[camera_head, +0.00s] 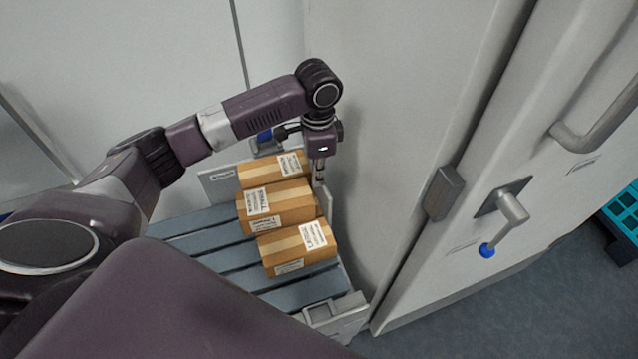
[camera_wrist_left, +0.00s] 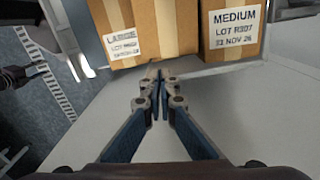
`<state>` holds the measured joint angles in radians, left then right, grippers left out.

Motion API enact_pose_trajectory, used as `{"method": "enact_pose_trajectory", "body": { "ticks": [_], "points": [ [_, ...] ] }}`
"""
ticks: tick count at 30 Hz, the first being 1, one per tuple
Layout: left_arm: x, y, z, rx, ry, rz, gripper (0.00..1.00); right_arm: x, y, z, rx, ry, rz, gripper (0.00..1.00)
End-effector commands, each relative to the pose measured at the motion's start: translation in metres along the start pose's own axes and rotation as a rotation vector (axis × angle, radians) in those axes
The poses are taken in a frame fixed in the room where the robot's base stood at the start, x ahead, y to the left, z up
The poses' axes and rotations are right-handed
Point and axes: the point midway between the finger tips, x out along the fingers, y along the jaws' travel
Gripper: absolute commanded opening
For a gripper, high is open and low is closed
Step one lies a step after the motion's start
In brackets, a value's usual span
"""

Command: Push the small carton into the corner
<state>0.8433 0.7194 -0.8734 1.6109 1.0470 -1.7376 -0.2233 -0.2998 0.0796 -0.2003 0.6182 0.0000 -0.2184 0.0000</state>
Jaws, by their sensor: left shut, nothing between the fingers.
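Three brown cartons with pale tape and white labels stand on a slatted grey platform (camera_head: 205,243): a back one (camera_head: 258,172), a middle one (camera_head: 288,192) and a front one (camera_head: 283,247). Their size words are too small to read in the head view, so I cannot tell which is small. The left wrist view shows a carton marked LARGE (camera_wrist_left: 150,20) and one marked MEDIUM (camera_wrist_left: 232,52). My left gripper (camera_head: 319,178) points down at the right side of the cartons. Its shut, empty fingertips (camera_wrist_left: 158,76) are close to the LARGE carton's face; contact is unclear. My right gripper is out of view.
A pale upright plate (camera_head: 218,184) edges the platform's back left. A grey wall (camera_head: 390,120) rises close on the right, with a door (camera_head: 545,130) and lever handle (camera_head: 512,208) beyond. Bare slats lie left of the cartons.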

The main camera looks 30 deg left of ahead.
Motion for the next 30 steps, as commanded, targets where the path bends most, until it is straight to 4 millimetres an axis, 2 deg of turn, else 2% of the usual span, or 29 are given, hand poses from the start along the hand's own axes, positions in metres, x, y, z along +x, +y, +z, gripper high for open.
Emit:
{"method": "enact_pose_trajectory", "body": {
  "ticks": [9, 15, 21, 30],
  "points": [
    [0.055, 0.001, 0.0, 0.001, -0.002, 0.002, 0.0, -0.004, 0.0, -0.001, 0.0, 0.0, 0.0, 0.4],
    [0.083, 0.001, -0.001, 0.001, 0.0, 0.0, 0.0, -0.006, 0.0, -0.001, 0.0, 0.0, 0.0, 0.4],
    [0.095, 0.001, 0.0, 0.002, 0.001, -0.001, 0.0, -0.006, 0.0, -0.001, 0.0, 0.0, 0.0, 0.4],
    [0.095, 0.0, -0.001, 0.002, 0.002, -0.002, 0.0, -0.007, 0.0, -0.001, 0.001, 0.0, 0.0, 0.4]
  ]
}}
